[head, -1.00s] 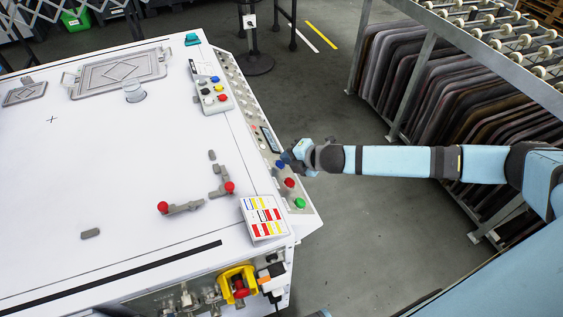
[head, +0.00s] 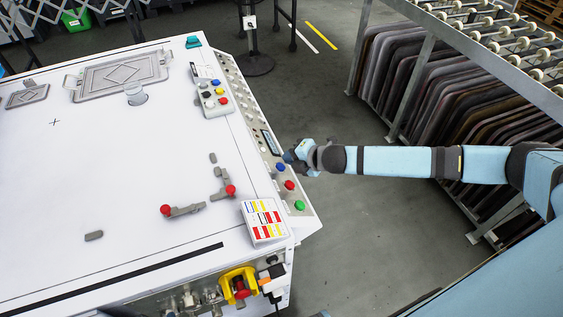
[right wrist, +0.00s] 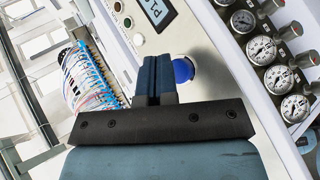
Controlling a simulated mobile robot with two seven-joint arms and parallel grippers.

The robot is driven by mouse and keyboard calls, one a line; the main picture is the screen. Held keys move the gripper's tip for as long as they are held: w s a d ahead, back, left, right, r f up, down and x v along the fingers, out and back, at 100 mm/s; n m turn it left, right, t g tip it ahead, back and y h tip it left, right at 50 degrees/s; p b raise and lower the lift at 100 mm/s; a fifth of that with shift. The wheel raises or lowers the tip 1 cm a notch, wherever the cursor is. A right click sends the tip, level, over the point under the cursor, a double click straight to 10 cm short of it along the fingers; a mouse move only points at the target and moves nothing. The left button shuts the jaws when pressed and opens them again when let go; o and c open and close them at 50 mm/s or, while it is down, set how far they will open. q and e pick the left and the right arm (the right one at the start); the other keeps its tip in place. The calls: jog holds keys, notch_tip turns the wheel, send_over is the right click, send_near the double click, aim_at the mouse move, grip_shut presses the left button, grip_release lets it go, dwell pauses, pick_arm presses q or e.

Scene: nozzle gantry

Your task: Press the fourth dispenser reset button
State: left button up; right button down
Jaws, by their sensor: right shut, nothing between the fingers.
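A slanted control panel (head: 249,120) runs along the right edge of the white machine. A blue button (head: 281,167), a red button (head: 290,185) and a green button (head: 300,205) sit at its near end. I cannot tell which button is the fourth dispenser reset. My right gripper (head: 289,156) is shut and empty at the panel's right side, just beyond the blue button. In the right wrist view, the shut fingers (right wrist: 155,76) are beside the blue button (right wrist: 184,69), partly covering its left side. Contact cannot be told. My left gripper is not in view.
A small display (head: 270,140) is on the panel beyond the gripper. Several gauges (right wrist: 262,49) show in the right wrist view. A button box (head: 213,98) and a colored label card (head: 264,221) lie on the machine top. A rack (head: 420,60) stands at the right.

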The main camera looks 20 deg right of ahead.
jog(key=shift+d+r, duration=0.1)
jog(key=shift+r, duration=0.15)
jog(key=shift+d+r+p, duration=0.15)
jog(key=shift+r+p, duration=0.1)
jog(key=shift+p, duration=0.15)
jog(key=d+r+p, duration=0.1)
jog(key=p, duration=0.1)
jog(key=d+r+p, duration=0.1)
jog(key=r+p, duration=0.1)
jog(key=shift+s+d+r, duration=0.1)
jog(key=shift+d+r, duration=0.05)
jog(key=shift+d, duration=0.1)
jog(key=shift+a, duration=0.1)
